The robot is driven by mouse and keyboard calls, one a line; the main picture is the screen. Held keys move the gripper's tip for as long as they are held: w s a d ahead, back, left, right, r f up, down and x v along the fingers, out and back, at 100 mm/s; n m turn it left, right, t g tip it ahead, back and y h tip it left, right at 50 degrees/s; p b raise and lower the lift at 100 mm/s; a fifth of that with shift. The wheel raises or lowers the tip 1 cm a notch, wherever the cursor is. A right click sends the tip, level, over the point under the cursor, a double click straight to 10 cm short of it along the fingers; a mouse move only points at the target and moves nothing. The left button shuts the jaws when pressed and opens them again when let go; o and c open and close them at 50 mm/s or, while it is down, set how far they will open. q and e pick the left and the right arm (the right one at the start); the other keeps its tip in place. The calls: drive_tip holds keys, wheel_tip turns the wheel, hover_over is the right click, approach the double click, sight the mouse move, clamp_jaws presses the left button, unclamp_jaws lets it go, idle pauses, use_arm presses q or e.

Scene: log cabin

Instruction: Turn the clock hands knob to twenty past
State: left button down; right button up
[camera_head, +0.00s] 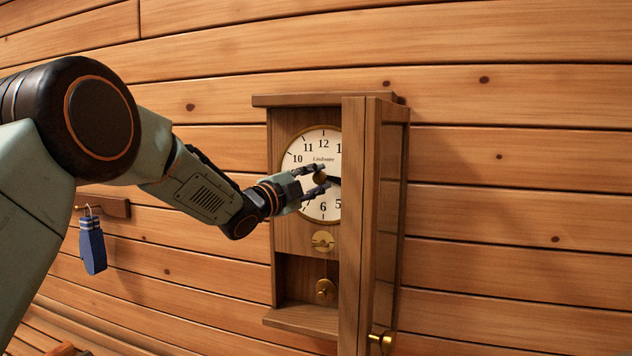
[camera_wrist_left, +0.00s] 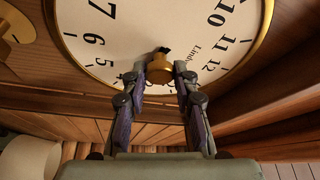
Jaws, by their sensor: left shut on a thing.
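The wall clock (camera_head: 296,215) is a wooden case with a white, brass-rimmed dial (camera_head: 300,165). A round brass knob (camera_head: 319,178) sits at the dial's centre; it also shows in the left wrist view (camera_wrist_left: 160,71). My left gripper (camera_head: 323,177) reaches in from the left, its two fingers shut on the knob, one on either side in the left wrist view (camera_wrist_left: 158,75). A dark hand (camera_head: 334,180) points right from the centre, slightly downward, toward the hidden edge of the dial. Its tip is hidden. My right gripper is not in view.
The open clock door (camera_head: 358,220) stands out toward me and covers the dial's right side. A brass keyed knob (camera_head: 382,341) is low on it. A pendulum (camera_head: 326,290) hangs below the dial.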

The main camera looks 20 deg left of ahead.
use_arm(q)
drive_tip(key=shift+m, duration=0.6)
drive_tip(key=shift+m+g, duration=0.3)
drive_tip(key=c, duration=1)
unclamp_jaws()
drive_tip(key=shift+c, duration=0.2)
drive_tip(key=v, duration=1.2)
